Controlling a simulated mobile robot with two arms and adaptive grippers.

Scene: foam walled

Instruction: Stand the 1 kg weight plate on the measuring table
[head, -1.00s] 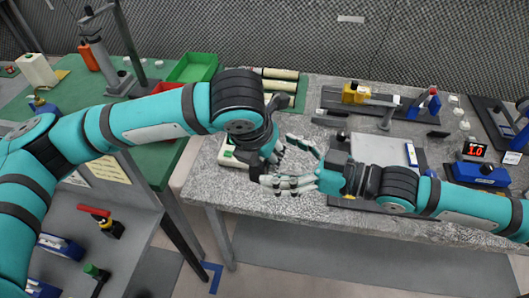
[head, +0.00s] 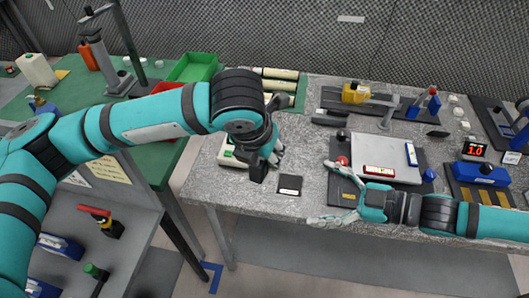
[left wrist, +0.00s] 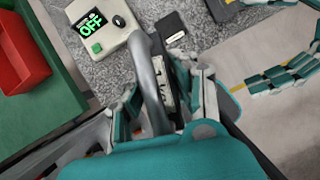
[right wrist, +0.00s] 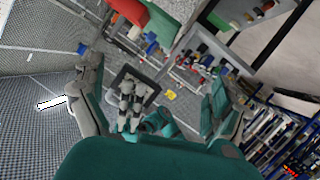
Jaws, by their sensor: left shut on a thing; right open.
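My left gripper (head: 264,158) is shut on a dark piece (head: 259,171), held above the left part of the speckled grey measuring table (head: 225,190). In the left wrist view, the left gripper (left wrist: 168,92) has its fingers on both sides of the 1 kg weight plate (left wrist: 160,82), which shows a grey curved rim and a pale label with partly hidden lettering. The fingers cover much of it. My right gripper (head: 332,211) is open and empty near the table's front edge, to the right of the left gripper.
A white box with a green "OFF" display (left wrist: 103,28) stands beside the plate. A small black square (head: 290,184) lies on the table between the grippers. A grey plate on a dark base (head: 378,152) is to the right. Instruments stand farther back.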

